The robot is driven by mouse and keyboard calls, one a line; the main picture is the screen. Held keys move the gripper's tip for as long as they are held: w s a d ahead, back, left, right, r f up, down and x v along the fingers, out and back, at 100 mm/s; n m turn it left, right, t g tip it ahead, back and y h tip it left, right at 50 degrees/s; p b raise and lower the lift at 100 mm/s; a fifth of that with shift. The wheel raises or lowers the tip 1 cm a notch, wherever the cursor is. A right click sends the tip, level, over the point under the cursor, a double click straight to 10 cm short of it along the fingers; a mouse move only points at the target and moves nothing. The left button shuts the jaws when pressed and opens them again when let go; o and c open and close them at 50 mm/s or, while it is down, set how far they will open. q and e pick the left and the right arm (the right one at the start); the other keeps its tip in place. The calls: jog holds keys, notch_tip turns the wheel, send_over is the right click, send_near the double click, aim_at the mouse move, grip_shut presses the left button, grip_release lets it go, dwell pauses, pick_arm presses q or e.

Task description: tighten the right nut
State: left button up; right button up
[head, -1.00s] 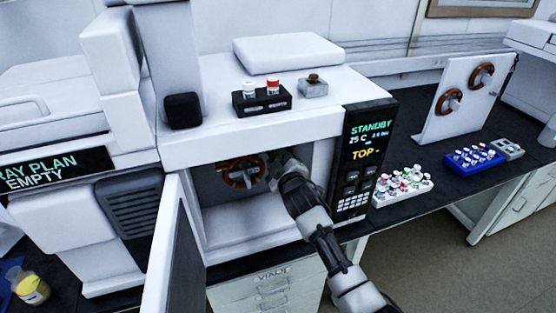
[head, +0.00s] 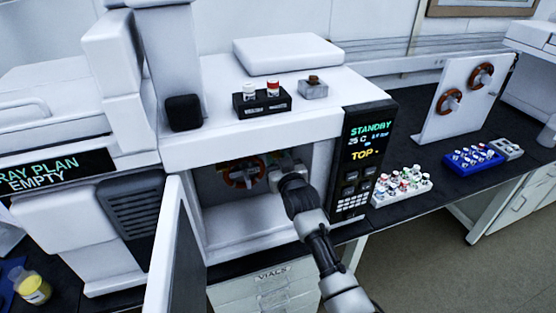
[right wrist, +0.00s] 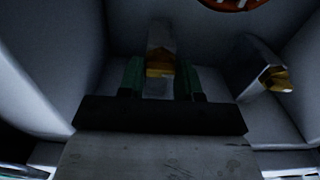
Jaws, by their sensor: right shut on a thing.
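My right gripper (head: 276,172) reaches into the open oven, at the right of the copper-coloured coil (head: 243,174). In the right wrist view its greenish fingers (right wrist: 161,80) are shut on a brass nut (right wrist: 160,66), which sits at the end of a grey block. The fingers hide the nut's sides. A second brass nut (right wrist: 274,78) on another grey block stands apart, to the right in that view, with no finger on it. The coil's edge (right wrist: 236,3) shows at the top of that view. My left gripper is out of view.
The oven door (head: 180,250) stands open at the left of the opening. The oven's control panel (head: 364,160) reads STANDBY. A white vial rack (head: 404,197), a blue rack (head: 472,166) and a white panel with two coils (head: 432,126) stand on the bench at right.

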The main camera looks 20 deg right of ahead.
jog(key=shift+f+m, duration=0.1)
jog(key=shift+m, duration=0.3)
jog(key=o, duration=0.9)
jog(key=shift+o, duration=0.2)
jog(key=shift+s, duration=0.1)
jog(key=s+b, duration=0.2)
jog(key=s, duration=0.8)
jog(key=shift+s+d, duration=0.15)
jog(key=shift+s, duration=0.2)
